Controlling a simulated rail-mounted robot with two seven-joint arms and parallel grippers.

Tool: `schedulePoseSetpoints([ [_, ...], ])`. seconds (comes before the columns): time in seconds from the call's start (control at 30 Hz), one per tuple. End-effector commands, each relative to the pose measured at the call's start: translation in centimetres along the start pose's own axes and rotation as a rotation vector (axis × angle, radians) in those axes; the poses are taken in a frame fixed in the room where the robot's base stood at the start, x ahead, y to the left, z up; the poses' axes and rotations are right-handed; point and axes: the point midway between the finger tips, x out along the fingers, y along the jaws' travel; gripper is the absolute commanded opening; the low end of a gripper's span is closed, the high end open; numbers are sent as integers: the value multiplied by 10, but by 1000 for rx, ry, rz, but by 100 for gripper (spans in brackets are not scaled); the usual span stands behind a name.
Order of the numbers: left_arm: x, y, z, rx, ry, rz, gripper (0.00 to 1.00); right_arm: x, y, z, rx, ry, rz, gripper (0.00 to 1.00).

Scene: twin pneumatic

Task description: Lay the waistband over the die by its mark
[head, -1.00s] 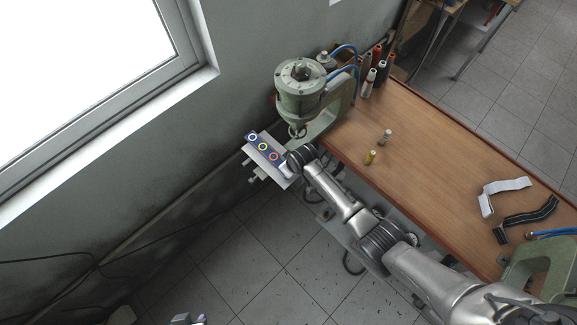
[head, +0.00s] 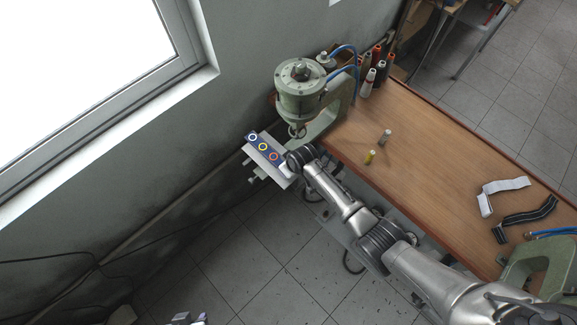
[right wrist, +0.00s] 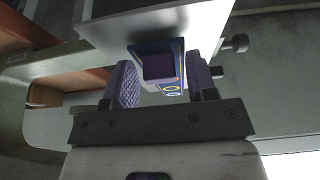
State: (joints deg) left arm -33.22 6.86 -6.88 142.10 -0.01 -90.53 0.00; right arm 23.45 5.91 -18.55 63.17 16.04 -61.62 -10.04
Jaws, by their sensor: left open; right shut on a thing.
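A white strip (head: 503,187) and a dark strip with pale edges (head: 527,215) lie bent on the right part of the wooden table; I cannot tell which is the waistband. A green press (head: 301,88) stands at the table's far left end; its die and mark are too small to make out. My right arm reaches to a blue panel with white, yellow and red rings (head: 263,147). My left gripper (head: 188,319) is barely in view at the bottom edge, open and empty.
A second green press (head: 540,258) stands at the table's near right end. Several thread spools (head: 372,72) stand behind the first press. The middle of the table is clear.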

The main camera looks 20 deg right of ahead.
Motion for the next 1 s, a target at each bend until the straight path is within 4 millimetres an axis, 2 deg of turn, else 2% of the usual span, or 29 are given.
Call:
schedulePoseSetpoints([
  [0.5,3,-2,1,5,-1,-4,43,5,0,2,0,1,0,29],
  [0.53,3,-1,1,5,-1,-4,43,5,0,2,0,1,0,54],
  [0.83,2,2,0,-6,1,4,43,5,0,2,0,1,0,82],
  [1.0,2,2,0,-7,1,5,43,5,0,2,0,0,0,82],
])
